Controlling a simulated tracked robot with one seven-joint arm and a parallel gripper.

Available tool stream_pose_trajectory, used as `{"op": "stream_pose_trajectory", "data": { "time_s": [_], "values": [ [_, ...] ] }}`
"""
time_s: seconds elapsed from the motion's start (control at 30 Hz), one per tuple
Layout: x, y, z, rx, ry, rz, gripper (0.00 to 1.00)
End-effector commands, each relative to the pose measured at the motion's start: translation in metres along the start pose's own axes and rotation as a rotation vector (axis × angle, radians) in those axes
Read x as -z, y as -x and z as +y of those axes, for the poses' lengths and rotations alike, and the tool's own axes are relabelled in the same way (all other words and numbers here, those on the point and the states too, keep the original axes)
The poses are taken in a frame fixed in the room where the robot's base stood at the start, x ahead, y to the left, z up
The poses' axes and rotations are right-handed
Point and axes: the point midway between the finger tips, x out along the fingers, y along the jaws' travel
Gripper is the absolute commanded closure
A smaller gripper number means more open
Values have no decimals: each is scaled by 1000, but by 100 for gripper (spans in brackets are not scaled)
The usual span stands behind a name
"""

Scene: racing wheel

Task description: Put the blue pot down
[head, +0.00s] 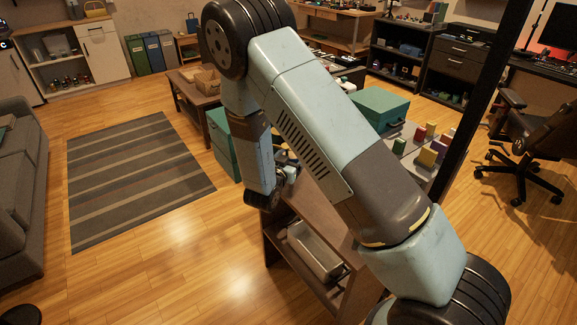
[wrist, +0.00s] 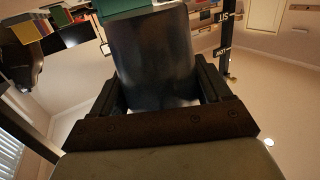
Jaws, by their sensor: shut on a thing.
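My gripper (head: 285,168) is near the middle of the head view, partly hidden by my arm, by the near left end of a brown table (head: 325,198). In the wrist view my gripper (wrist: 155,85) is shut on a smooth, dark, shiny thing, which I take for the blue pot (wrist: 152,55). It fills the space between the two fingers and looks dark in shadow. In the head view only a small pale blue patch shows at the fingers. I cannot tell whether the pot touches the table.
A metal tray (head: 314,250) lies on the table's lower shelf. A teal box (head: 380,108) and several coloured blocks (head: 427,157) stand further right. A teal chest (head: 224,150) is behind my gripper. Open wooden floor (head: 170,270) and a striped rug (head: 135,180) lie left.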

Motion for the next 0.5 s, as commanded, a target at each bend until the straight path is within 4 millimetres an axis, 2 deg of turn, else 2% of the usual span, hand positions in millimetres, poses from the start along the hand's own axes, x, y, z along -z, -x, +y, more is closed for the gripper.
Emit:
{"op": "stream_pose_trajectory", "data": {
  "time_s": [0.17, 0.4, 0.5],
  "values": [
    [-8, -3, -5, 0, 1, 0, 73],
    [-34, -4, -6, -1, 1, 1, 73],
    [-37, -4, -6, -1, 0, 2, 73]
  ]
}}
